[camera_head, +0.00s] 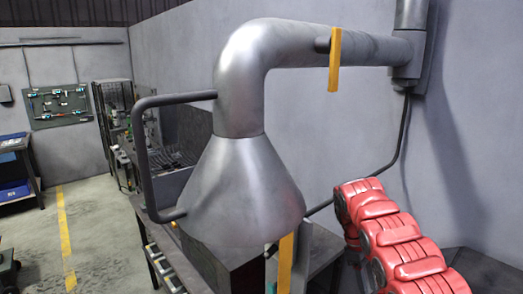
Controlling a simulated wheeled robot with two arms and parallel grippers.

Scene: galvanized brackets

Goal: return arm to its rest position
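Neither of my grippers shows in the head view. A red, jointed shape with dark round parts (400,240) rises at the lower right. I cannot tell for sure whether it is one of my arm's links. Its lower end is cut off by the picture edge. A grey metal extraction hood (245,190) hangs in the middle, with its pipe (290,45) bending right to a vertical duct (408,60) by the wall. A dark bar handle (141,150) is fixed on the hood's left side.
A dark bench (235,270) stands below the hood. A yellow strip (335,60) hangs at the pipe. A tool board (58,105) is on the back wall. Shelves with blue bins (14,190) stand at far left. Open floor (100,235) with a yellow line lies at left.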

